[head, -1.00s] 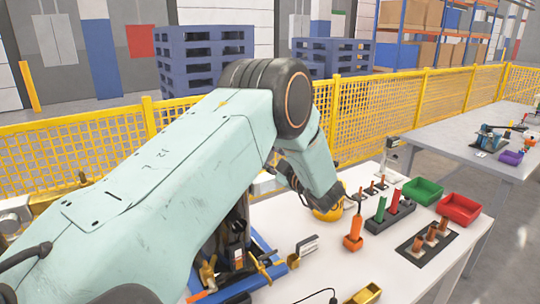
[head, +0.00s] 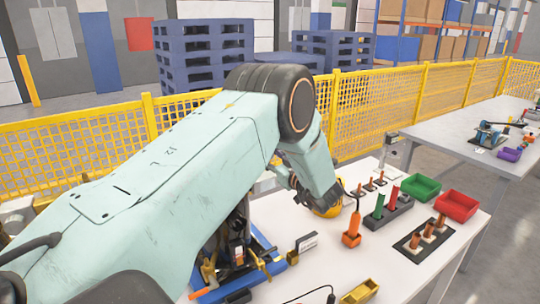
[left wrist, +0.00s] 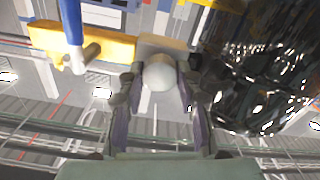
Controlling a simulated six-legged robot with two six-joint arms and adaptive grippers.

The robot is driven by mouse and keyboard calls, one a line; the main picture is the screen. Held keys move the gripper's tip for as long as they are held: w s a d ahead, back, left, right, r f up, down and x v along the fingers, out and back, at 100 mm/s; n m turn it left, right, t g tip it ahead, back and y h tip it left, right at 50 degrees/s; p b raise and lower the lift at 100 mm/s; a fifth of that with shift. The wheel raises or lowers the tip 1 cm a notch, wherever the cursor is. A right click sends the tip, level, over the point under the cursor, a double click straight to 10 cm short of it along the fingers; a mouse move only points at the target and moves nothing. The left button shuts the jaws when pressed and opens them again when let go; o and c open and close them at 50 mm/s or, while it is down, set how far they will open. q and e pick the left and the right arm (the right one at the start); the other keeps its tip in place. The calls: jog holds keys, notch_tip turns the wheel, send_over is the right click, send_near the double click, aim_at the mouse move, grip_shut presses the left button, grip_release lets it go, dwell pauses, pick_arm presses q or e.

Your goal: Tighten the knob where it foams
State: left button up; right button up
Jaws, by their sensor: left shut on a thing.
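In the left wrist view my left gripper (left wrist: 160,95) is shut on a pale grey, round-ended thing (left wrist: 160,72); I cannot tell whether it is the knob. A yellow block (left wrist: 105,45) and a blue post (left wrist: 71,22) lie beside it, and a glossy dark body (left wrist: 265,70) fills the right side. In the head view my left arm hides the gripper's tips and what they hold. The blue-framed unit with brass fittings (head: 265,250) shows partly below my arm. I see no foam. My right gripper is in neither view.
A dark rack (head: 426,240) holds brown-orange pieces. A yellow mesh fence (head: 385,105) runs behind. Some front bench top is clear.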

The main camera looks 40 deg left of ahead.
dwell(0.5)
pick_arm(q)
jog(key=o, duration=1.1)
jog(key=shift+f, duration=0.1)
jog(key=shift+o, duration=0.2)
jog(key=v, duration=1.2)
jog(key=shift+d, duration=0.1)
